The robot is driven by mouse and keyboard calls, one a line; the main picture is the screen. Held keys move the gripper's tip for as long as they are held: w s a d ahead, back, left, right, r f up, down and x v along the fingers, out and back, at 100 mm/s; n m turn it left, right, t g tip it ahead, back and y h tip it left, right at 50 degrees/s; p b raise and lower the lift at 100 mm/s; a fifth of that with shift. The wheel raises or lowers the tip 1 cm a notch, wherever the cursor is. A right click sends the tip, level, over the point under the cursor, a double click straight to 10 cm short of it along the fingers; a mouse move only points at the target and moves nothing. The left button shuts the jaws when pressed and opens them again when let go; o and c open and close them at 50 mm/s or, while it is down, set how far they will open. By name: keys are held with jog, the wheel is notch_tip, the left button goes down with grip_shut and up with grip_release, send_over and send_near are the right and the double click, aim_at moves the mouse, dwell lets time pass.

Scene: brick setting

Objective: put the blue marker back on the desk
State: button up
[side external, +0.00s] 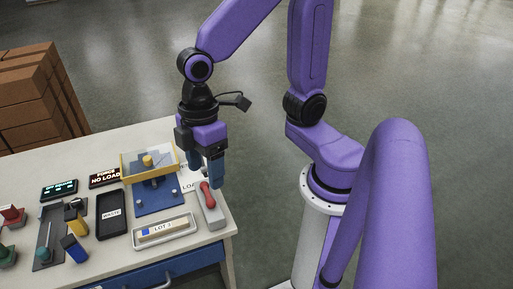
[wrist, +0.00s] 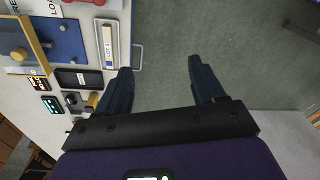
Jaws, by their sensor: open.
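My gripper (side external: 205,168) is open and empty, above the right end of the white desk (side external: 112,258). In the wrist view its two dark fingers (wrist: 160,68) stand wide apart, with only grey floor between them. I cannot make out a blue marker for certain. The tray also shows in the wrist view (wrist: 124,30), left of the fingers. A blue and yellow upright object (side external: 75,250) stands farther left on the desk.
A blue fixture with a yellow-framed clear guard (side external: 135,176) stands beside the tray. A red-handled tool (side external: 206,194) lies near the desk's right edge. A black bin (side external: 111,213), small displays (side external: 59,190) and a drawer front (side external: 190,268) are close by. Bricks (side external: 32,100) are stacked behind.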

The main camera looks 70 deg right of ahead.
jog(key=s+d+h, duration=0.1)
jog(key=s+d, duration=0.7)
jog(key=shift+s+d+t, duration=0.15)
jog(key=shift+d+t, duration=0.15)
jog(key=shift+d, duration=0.05)
dwell(0.8)
